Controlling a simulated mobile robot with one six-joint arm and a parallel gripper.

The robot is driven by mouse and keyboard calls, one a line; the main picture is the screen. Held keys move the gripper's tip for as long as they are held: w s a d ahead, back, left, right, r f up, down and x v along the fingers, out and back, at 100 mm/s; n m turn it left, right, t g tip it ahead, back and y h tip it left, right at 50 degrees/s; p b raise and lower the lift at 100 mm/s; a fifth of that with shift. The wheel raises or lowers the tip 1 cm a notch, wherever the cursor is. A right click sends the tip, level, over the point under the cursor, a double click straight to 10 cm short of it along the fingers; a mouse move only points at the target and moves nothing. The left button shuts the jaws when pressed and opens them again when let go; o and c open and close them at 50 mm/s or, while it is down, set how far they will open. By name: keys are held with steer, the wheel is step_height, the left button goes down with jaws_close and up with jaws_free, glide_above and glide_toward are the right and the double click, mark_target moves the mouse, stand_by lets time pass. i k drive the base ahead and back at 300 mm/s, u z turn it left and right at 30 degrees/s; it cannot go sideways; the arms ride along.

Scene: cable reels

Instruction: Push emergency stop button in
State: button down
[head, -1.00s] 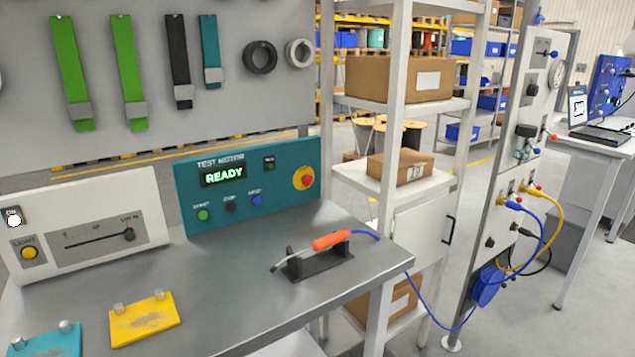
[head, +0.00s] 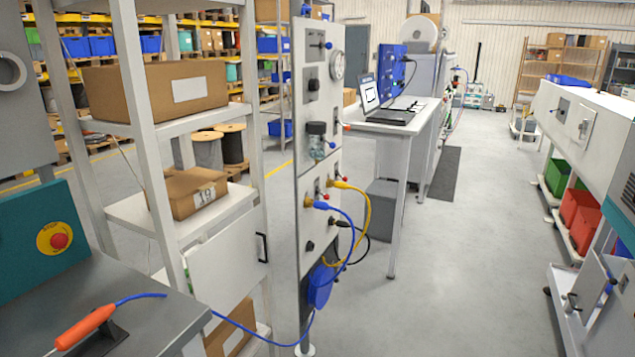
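The emergency stop button (head: 59,241) is a red round knob on a yellow disc. It sits on the teal test panel (head: 25,262) at the left edge of the head view. Whether the knob is pressed in or out cannot be told. The rest of the panel is cut off by the picture's edge. My gripper does not show in this view.
An orange-handled tool (head: 84,328) with a blue cable rests in a black holder on the grey bench (head: 150,305). A white shelf with cardboard boxes (head: 160,92) and a post with hoses (head: 318,180) stand beside it. Open floor (head: 450,270) lies to the right.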

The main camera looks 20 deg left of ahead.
mark_target(61, 241)
steer(key=z, duration=0.05)
steer(key=i, duration=2.95)
steer(key=z, duration=1.05)
steer(key=k, duration=0.15)
steer(key=u, duration=3.35)
